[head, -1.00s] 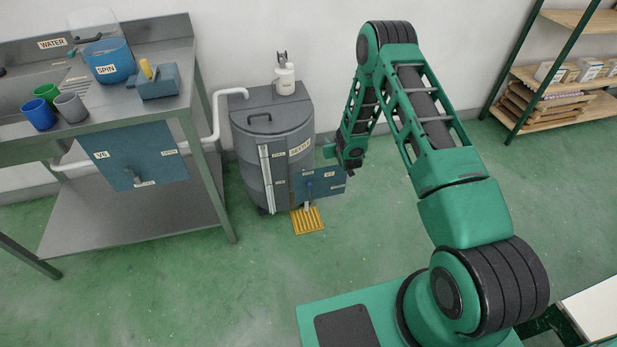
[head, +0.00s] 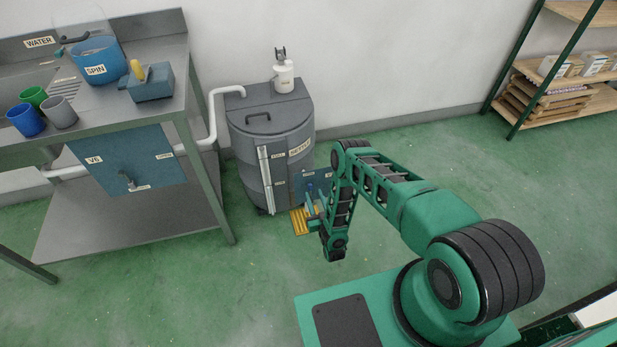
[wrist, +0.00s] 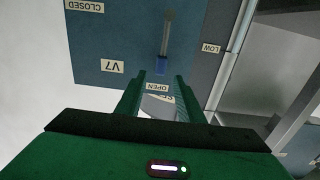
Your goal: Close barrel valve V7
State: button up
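In the wrist view the V7 panel (wrist: 110,45) appears upside down, with CLOSED and OPEN labels. The valve lever (wrist: 167,35) has a grey shaft and blue tip, and points towards the OPEN label (wrist: 157,87). My gripper (wrist: 160,77) is open, its fingers on either side of the line of the lever. The blue tip appears just beyond the fingertips; contact is not visible.
A yellow floor grate (head: 300,221) lies below the panel. A vertical gauge tube (head: 266,180) runs down the barrel beside it. A steel sink bench (head: 207,140) with the V6 panel (head: 130,160) stands left. Floor to the right is clear.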

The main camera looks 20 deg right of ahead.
jog(key=shift+w+a, duration=0.25)
jog(key=shift+w, duration=0.05)
jog(key=w, duration=1)
jog(key=shift+w+d, duration=0.1)
jog(key=shift+d, duration=0.05)
jog(key=shift+c, duration=0.6)
